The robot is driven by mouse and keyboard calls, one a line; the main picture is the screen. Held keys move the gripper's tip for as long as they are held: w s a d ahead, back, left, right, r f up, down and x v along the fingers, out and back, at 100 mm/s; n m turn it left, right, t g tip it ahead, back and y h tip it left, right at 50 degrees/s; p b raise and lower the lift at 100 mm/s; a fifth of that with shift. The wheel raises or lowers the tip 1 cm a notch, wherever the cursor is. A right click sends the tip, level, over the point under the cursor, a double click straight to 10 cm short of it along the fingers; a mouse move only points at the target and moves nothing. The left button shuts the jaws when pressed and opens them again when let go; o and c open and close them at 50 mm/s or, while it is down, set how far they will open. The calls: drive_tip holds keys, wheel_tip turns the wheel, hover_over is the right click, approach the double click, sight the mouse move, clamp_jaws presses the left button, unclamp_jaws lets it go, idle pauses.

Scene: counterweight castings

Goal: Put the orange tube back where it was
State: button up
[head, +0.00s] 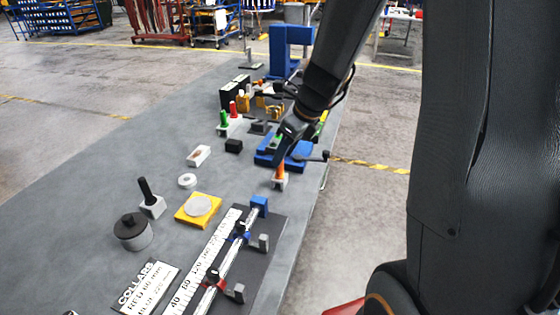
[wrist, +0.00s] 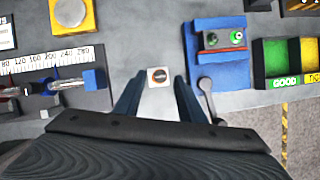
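The orange tube (head: 280,169) stands upright in a small pale block (head: 280,184) near the table's right edge. In the wrist view, the tube (wrist: 159,74) shows end-on as a dark round opening with an orange rim, in the middle of the pale square block (wrist: 152,84). My gripper (head: 281,150) is above the tube, pointing down. In the wrist view, my gripper (wrist: 158,84) is open, with one finger to each side of the block and visible gaps between. It holds nothing.
A blue fixture (wrist: 220,75) with a dark lever (wrist: 206,95) is close on the right; green bin (wrist: 272,62) and yellow bin lie beyond. A measuring rail with a white scale (head: 205,265) is at the front. Table left of the tube (head: 235,180) is clear.

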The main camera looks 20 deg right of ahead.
drive_tip(key=v, duration=0.7)
drive_tip(key=s+a+f+n+g+h, duration=0.1)
drive_tip(key=s+f+n, duration=0.2)
drive_tip(key=s+n, duration=0.4)
drive_tip(key=s+a+f+n+h, duration=0.1)
drive_tip(key=s+f+n, duration=0.3)
drive_tip(key=n, duration=1.7)
drive_tip(key=s+a, duration=0.1)
drive_tip(key=s, duration=0.2)
drive_tip(key=shift+g+h, duration=0.4)
drive_tip(key=shift+f, duration=0.1)
wheel_tip(320, 180, down, 3)
drive_tip(key=b, duration=0.3)
drive_tip(key=shift+w, duration=0.1)
drive_tip(key=shift+r, duration=0.2)
